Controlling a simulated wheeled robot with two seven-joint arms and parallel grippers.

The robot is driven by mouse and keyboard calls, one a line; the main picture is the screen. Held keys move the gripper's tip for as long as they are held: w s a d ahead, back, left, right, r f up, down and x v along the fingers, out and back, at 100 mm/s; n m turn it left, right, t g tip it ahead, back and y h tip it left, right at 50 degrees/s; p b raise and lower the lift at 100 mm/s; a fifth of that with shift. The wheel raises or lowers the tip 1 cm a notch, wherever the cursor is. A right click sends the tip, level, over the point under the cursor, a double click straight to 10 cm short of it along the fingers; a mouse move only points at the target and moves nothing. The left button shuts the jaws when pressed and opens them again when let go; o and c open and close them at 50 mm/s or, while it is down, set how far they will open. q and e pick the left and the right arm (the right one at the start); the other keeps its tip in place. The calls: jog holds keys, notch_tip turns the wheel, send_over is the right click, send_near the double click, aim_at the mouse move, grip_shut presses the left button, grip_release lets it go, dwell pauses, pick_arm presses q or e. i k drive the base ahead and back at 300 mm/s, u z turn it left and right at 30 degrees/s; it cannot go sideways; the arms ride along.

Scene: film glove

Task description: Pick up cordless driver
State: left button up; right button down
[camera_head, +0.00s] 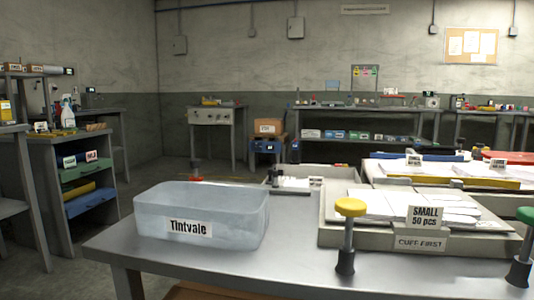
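I cannot make out a cordless driver in the head view; small tools on the far benches are too small to tell apart. Neither of my grippers is in view. The nearest surface is a grey metal table (285,262). On it stands a translucent bin labelled Tintvale (188,228), which looks empty from here.
A tray (333,233) of white sheets labelled SMALL 50 pcs fills the table's right side. A yellow-topped post (348,235) and a green-topped post (522,250) stand at its front. Shelving with coloured drawers (88,190) stands left. Open floor lies between.

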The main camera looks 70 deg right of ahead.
aim_at(295, 151)
jog(key=i, duration=2.75)
jog(key=z, duration=1.95)
jog(key=i, duration=0.65)
jog(key=z, duration=4.75)
